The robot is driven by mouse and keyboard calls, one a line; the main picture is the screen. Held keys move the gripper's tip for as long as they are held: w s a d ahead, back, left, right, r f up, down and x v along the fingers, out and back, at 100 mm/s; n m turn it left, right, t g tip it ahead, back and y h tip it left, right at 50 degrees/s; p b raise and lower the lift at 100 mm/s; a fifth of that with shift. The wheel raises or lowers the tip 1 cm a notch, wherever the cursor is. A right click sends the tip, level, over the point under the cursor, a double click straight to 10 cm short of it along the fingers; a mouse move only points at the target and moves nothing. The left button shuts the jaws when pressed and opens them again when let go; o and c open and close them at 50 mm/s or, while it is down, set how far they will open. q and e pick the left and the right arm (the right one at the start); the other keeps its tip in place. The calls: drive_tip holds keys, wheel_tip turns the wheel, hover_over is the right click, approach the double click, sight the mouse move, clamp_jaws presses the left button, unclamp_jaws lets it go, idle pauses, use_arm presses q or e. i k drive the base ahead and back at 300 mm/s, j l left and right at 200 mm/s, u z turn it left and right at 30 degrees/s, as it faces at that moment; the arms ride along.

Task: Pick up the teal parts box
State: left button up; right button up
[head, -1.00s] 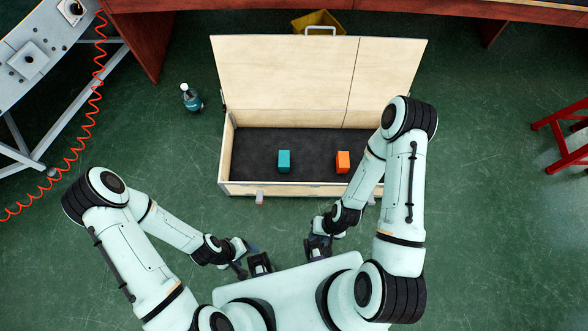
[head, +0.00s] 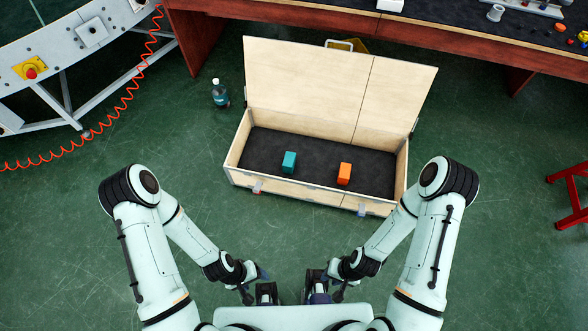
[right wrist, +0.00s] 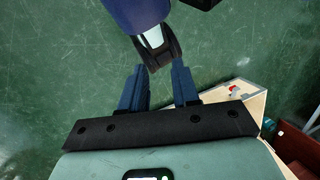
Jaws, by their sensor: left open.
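The teal parts box (head: 289,162) stands on the dark floor of an open wooden case (head: 232,155), left of the middle, in the head view. An orange box (head: 344,173) stands to its right in the same case. My left gripper (head: 267,292) is open, low in the head view, well short of the case. My right gripper (head: 317,291) is beside it, also away from the case. In the right wrist view the right gripper (right wrist: 158,80) has its two blue fingers apart with nothing between them.
The case's raised lid (head: 305,85) stands at its far side. A bottle (head: 220,93) is on the floor left of the case. A dark-topped bench (head: 420,25) runs behind, and a conveyor (head: 75,45) is at upper left. Green floor before the case is clear.

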sight(288, 163)
drive_tip(key=i+j, duration=0.65)
drive_tip(key=j, duration=0.15)
drive_tip(key=i+j+u, duration=0.1)
drive_tip(key=i+j, duration=0.55)
drive_tip(key=j, duration=0.1)
